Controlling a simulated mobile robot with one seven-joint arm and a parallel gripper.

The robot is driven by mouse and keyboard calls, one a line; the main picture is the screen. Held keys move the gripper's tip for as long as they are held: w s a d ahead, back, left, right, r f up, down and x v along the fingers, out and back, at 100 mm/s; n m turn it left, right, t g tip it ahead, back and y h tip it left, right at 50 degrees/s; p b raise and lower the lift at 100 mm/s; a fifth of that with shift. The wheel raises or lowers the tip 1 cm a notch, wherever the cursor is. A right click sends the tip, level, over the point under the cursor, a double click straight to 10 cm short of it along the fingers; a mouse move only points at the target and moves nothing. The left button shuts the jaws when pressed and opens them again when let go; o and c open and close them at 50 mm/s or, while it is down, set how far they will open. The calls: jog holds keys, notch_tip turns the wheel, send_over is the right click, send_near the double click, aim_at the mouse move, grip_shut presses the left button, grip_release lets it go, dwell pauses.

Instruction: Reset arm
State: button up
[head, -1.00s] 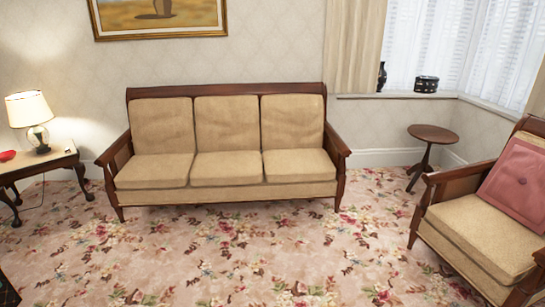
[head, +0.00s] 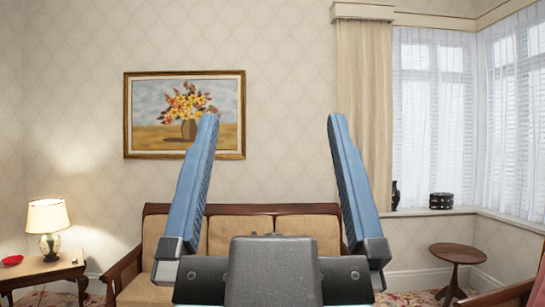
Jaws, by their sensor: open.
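My gripper (head: 272,125) is in the lower middle of the head view and points upward. Its two blue fingers stand wide apart, with nothing between them but the wall behind. The gripper's dark body covers part of the sofa (head: 265,222) behind it. The rest of my arm is out of view.
A three-seat sofa with beige cushions stands against the wall. A side table (head: 45,272) with a lit lamp (head: 47,222) and a red object (head: 12,260) is at left. A small round table (head: 458,254) stands at right below the window. A framed flower painting (head: 183,135) hangs above the sofa.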

jog(key=shift+s+r, duration=0.1)
jog(key=shift+r, duration=0.05)
notch_tip(320, 180, up, 16)
jog(key=p, duration=1.6)
jog(key=shift+r+p, duration=0.25)
jog(key=shift+p, duration=0.1)
jog(key=shift+f, duration=0.1)
